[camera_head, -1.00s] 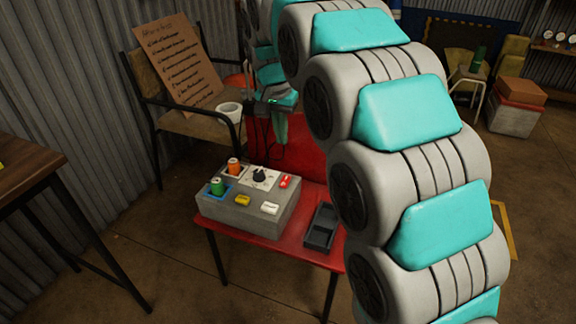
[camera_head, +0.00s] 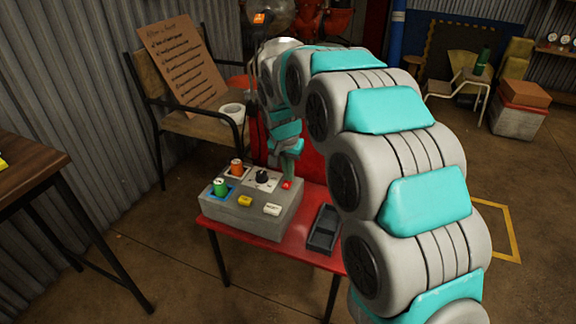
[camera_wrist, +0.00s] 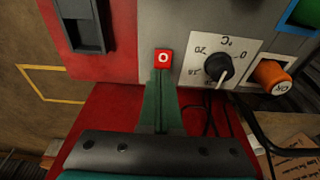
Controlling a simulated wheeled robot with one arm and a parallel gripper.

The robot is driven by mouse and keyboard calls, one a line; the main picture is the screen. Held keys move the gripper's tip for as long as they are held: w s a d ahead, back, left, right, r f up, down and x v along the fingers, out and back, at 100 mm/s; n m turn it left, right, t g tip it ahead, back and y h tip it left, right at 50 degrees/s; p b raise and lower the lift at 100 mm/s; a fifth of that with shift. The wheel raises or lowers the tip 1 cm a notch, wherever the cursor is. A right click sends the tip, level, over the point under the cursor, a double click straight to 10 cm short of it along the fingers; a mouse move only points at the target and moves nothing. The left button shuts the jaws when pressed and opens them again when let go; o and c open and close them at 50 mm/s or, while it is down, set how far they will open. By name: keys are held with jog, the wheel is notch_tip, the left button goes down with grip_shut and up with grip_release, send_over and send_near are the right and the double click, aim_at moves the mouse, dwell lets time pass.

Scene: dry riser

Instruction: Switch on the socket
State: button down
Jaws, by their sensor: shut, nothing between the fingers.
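A grey control box (camera_head: 262,222) stands on a red table (camera_head: 312,258). On its top are a green button (camera_head: 220,187), an orange button (camera_head: 237,167), a black dial (camera_head: 262,177) on a white plate, a yellow switch (camera_head: 245,201) and a white switch (camera_head: 272,209). A red switch (camera_head: 287,184) sits at the box's far right corner; in the wrist view it (camera_wrist: 164,56) shows a white ring mark. My gripper (camera_wrist: 162,74) is shut and empty, its green fingertips right at the red switch's edge. Whether they touch it, I cannot tell. I see no label naming the socket.
A black tray (camera_head: 323,230) lies on the table right of the box. A chair (camera_head: 205,128) with a written board (camera_head: 180,65) and a white cup (camera_head: 232,114) stands behind. Dark cables (camera_wrist: 216,116) run beside the box. A wooden table (camera_head: 28,175) is at left.

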dwell(0.4)
jog(key=shift+w+d+f+g+p, duration=0.1)
jog(key=shift+w+f+g+p, duration=0.05)
jog(key=shift+f+g+p, duration=0.3)
jog(key=shift+f, duration=0.1)
jog(key=shift+s+a+f+b, duration=0.1)
jog(key=shift+s+a+b, duration=0.1)
jog(key=shift+s, duration=0.3)
jog(key=shift+s+a+b, duration=0.1)
jog(key=shift+s+b, duration=0.05)
jog(key=shift+s, duration=0.35)
notch_tip(320, 180, up, 15)
jog(key=s+p, duration=0.1)
jog(key=s, duration=0.1)
jog(key=shift+a+f, duration=0.2)
jog(key=shift+a, duration=0.2)
